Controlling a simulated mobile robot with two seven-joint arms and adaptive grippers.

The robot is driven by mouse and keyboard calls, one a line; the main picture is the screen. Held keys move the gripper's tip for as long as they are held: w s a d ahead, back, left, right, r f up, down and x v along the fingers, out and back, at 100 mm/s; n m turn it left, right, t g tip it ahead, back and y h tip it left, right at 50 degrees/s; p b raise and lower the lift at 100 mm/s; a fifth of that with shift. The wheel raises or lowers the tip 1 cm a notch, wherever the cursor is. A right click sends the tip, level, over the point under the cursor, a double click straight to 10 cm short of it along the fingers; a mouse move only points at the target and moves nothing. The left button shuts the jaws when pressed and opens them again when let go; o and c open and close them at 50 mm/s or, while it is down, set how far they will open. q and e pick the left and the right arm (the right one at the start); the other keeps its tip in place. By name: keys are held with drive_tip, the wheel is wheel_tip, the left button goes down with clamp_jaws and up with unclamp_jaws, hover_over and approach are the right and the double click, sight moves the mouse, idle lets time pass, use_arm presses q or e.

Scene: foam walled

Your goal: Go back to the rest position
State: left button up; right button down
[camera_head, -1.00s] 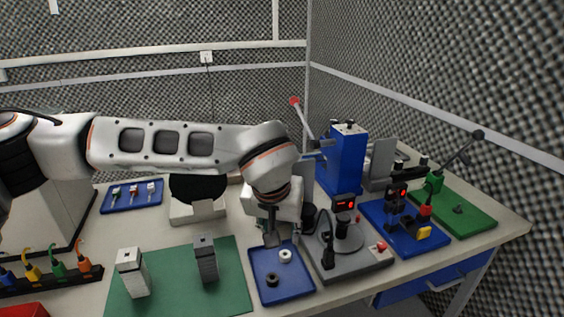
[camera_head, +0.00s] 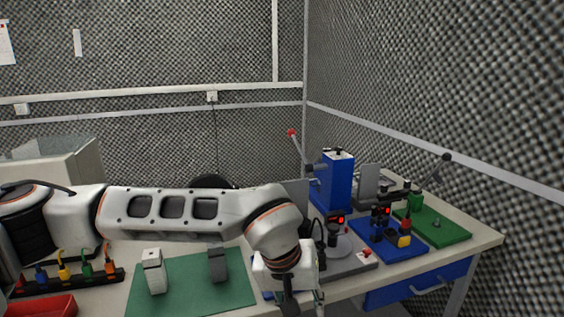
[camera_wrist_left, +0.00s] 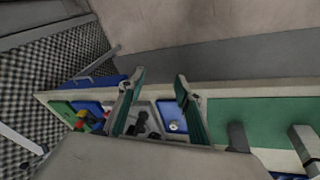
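My left gripper (camera_head: 303,303) hangs at the end of my left arm, low in the head view near the table's front edge. The left wrist view shows its two green-sided fingers (camera_wrist_left: 159,77) spread apart with nothing held between them. In the head view my wrist hides most of the blue tray, which shows in the left wrist view (camera_wrist_left: 172,112) with a light ring on it. My right gripper is not in view.
A green mat (camera_head: 190,268) carries a white block (camera_head: 154,271) and a grey block (camera_head: 217,263). Right of my gripper stand a grey fixture (camera_head: 352,264), a blue press (camera_head: 336,182), a blue board (camera_head: 410,250) and a green board (camera_head: 450,229). Colored tools stand in a black rack (camera_head: 70,283).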

use_arm(q)
drive_tip(key=s+d+f+n+g+h, duration=0.2)
drive_tip(key=s+d+g+h, duration=0.2)
drive_tip(key=s+d, duration=0.5)
drive_tip(key=s+d+r+n+g+h, duration=0.5)
drive_tip(key=s+d+r+n+h, duration=0.2)
drive_tip(key=s+r+n+h, duration=0.25)
drive_tip(key=w+a+r+n+t+h, duration=0.45)
drive_tip(key=w+n+t+h, duration=0.35)
drive_tip(key=n, duration=0.8)
drive_tip(key=w+a+f+n+t+y, duration=0.55)
drive_tip(key=a+f+n+t, duration=0.2)
drive_tip(key=n, duration=0.45)
drive_tip(key=w+a+f+n+t+y, duration=0.55)
drive_tip(key=a+f+n+t, duration=0.2)
drive_tip(key=n, duration=0.55)
drive_tip(key=s+a+f+n+y, duration=0.2)
drive_tip(key=a+f+n+y, duration=0.55)
drive_tip(key=f, duration=0.65)
drive_tip(key=s+a+f+n+g+y, duration=0.3)
drive_tip(key=s+a+f+n+g, duration=0.2)
drive_tip(key=s+a+f+n, duration=0.4)
drive_tip(key=s+a+f, duration=0.4)
drive_tip(key=f, duration=0.3)
drive_tip(key=shift+s+a+f+g, duration=0.15)
drive_tip(key=shift+s+f+g, duration=0.15)
drive_tip(key=shift+s+f, duration=0.1)
